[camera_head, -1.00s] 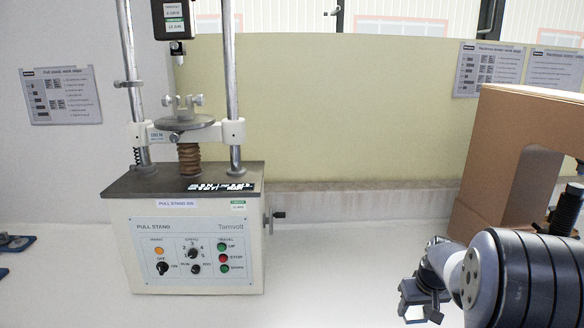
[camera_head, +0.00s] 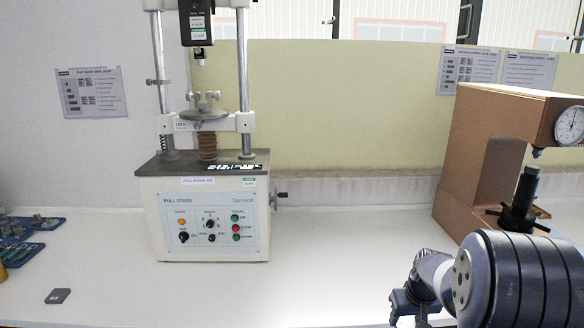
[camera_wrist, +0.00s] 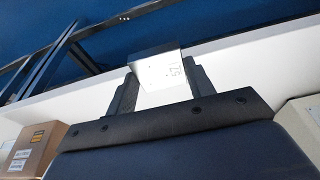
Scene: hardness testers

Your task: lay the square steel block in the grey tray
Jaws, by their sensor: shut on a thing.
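My gripper (camera_wrist: 159,76) is shut on the square steel block (camera_wrist: 157,66) in the wrist view. The block is a pale, shiny plate with a marking on its face, held between the two dark fingertips. In the head view my gripper (camera_head: 408,303) is low at the right, over the white bench, partly hidden by my own arm; the block cannot be made out there. I cannot identify the grey tray in either view.
A pull stand (camera_head: 213,222) stands on the bench (camera_head: 320,265). Blue trays with small parts (camera_head: 22,240) and a small dark square piece (camera_head: 58,296) are at the left. A brown tester with a dial (camera_head: 490,150) is at the right. The middle front is clear.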

